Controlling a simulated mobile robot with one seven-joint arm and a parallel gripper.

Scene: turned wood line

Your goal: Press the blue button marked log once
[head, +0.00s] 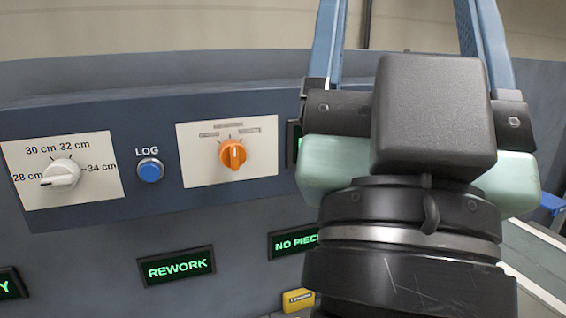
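The blue button (151,171) sits in a pale ring on the blue-grey panel (225,105), directly under the white word LOG. Nothing touches it and it is in full view. My gripper (404,25) is at the right of the head view, pointing up, well to the right of the button and apart from it. Its two blue fingers stand wide apart with nothing seen between them. The fingertips are cut off by the top edge. The gripper's dark body hides the right part of the panel.
Left of the button is a white dial (61,173) marked in cm. Right of it is an orange knob (233,154) on a pale plate. Below are green lit signs, REWORK (176,267) and NO PIECE (294,242), and a small yellow block (298,300). The space before the button looks clear.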

